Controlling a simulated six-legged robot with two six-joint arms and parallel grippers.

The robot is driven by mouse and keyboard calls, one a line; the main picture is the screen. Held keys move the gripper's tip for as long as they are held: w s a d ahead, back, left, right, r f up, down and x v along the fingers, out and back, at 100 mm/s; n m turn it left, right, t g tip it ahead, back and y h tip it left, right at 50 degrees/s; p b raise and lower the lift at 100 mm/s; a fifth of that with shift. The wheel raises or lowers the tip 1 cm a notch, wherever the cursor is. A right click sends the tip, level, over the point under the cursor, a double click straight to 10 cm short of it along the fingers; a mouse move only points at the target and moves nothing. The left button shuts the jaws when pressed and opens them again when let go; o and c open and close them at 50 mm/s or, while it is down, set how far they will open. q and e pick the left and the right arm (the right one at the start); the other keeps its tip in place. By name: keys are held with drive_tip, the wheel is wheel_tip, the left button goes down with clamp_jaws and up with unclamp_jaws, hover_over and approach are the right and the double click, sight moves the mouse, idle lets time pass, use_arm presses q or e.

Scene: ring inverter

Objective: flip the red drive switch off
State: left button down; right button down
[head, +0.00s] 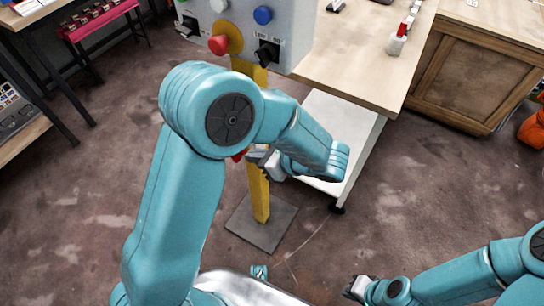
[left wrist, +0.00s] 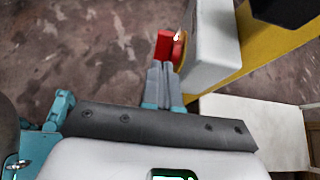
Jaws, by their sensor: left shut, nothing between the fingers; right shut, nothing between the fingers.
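The red drive switch (left wrist: 165,46) is a red lever on the side of a grey box (left wrist: 212,45) on the yellow post, seen in the left wrist view. In the head view only a bit of red (head: 238,156) shows past my left arm. My left gripper (left wrist: 163,70) is shut and empty, its fingertips right at the near end of the red lever; I cannot tell if they touch. In the head view its body (head: 265,160) is beside the post. My right gripper (head: 356,288) is shut and empty, low at the bottom, away from the post.
A grey control panel (head: 290,25) with a red mushroom button (head: 218,45), a blue button (head: 263,15) and black knobs tops the yellow post (head: 258,195). A wooden table (head: 365,60) stands to the right. Floor around the post's base plate (head: 262,228) is mostly clear.

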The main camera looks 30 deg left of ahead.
sight(237, 159)
use_arm(q)
drive_tip(key=shift+w+a+f, duration=0.1)
drive_tip(key=shift+a+f, duration=0.15)
drive_tip(key=shift+a, duration=0.45)
drive_tip(key=shift+a+f, duration=0.2)
drive_tip(key=shift+a, duration=0.5)
drive_tip(key=shift+w+a+f, duration=0.1)
drive_tip(key=shift+a+f, duration=0.15)
drive_tip(key=shift+a, duration=0.45)
drive_tip(key=shift+a+r+h+p, duration=0.1)
drive_tip(key=shift+r+h+p, duration=0.05)
drive_tip(key=shift+h+p, duration=0.2)
drive_tip(key=shift+a+r+h, duration=0.15)
drive_tip(key=shift+h, duration=0.3)
drive_tip(key=shift+a+p, duration=0.2)
drive_tip(key=shift+p, duration=0.2)
drive_tip(key=shift+a+r, duration=0.2)
drive_tip(key=shift+a, duration=0.4)
drive_tip(key=shift+r, duration=0.2)
